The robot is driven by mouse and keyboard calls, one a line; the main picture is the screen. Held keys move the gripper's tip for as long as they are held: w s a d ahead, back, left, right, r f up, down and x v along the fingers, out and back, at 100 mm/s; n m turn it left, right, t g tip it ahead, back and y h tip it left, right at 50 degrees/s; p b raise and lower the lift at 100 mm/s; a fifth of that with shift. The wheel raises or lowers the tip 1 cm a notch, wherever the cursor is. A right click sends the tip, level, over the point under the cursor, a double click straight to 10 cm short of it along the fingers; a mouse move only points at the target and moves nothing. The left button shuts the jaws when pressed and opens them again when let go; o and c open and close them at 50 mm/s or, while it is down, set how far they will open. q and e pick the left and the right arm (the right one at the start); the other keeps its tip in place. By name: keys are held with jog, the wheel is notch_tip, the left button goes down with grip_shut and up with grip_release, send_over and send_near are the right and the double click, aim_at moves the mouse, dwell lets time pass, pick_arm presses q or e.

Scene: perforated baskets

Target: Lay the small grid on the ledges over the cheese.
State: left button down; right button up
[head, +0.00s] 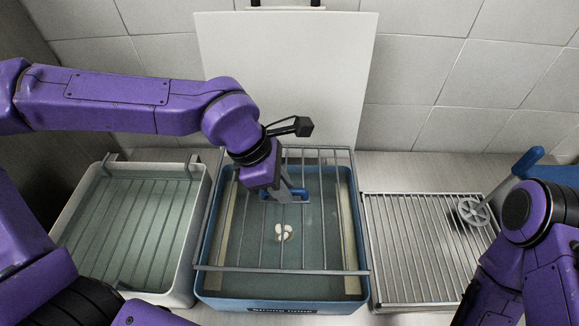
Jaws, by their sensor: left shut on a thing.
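The wire grid (318,270) is over the blue-walled basin (212,285) in the middle. My left gripper (285,196) is shut on it near its far middle part. The grid's front bar spans the basin from side to side in the picture; whether it touches the rims or ledges I cannot tell. The cheese (284,233), a small cluster of white pieces, lies in the liquid below the bars. Pale ledges run along the basin's left (233,225) and right (347,225) inner sides. My right arm is at the lower right; its gripper is not visible.
A pale basin (62,222) with another grid (130,225) stands at the left. At the right is a metal rack (412,250) with a round white perforated tool (472,211) on it. A white board (285,75) leans behind the middle basin.

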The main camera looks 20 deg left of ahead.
pick_arm(q)
notch_tip(320, 180, down, 6)
jog(key=b, duration=0.6)
jog(key=shift+s+f, duration=0.1)
jog(key=shift+f, duration=0.1)
jog(key=shift+s+f, duration=0.15)
jog(key=shift+s, duration=0.1)
jog(key=shift+s+f+b, duration=0.4)
jog(key=shift+f, duration=0.25)
jog(key=shift+w+a+f, duration=0.1)
jog(key=shift+w+f, duration=0.25)
jog(key=shift+f, duration=0.1)
pick_arm(e)
notch_tip(320, 180, down, 7)
jog(key=s, duration=0.1)
jog(key=shift+s, duration=0.35)
pick_arm(q)
jog(key=shift+s+r, duration=0.1)
jog(key=shift+s, duration=0.1)
pick_arm(e)
jog(key=shift+s, duration=0.15)
pick_arm(q)
jog(key=shift+w, duration=0.1)
jog(key=shift+f, duration=0.65)
pick_arm(e)
jog(key=shift+f, duration=0.15)
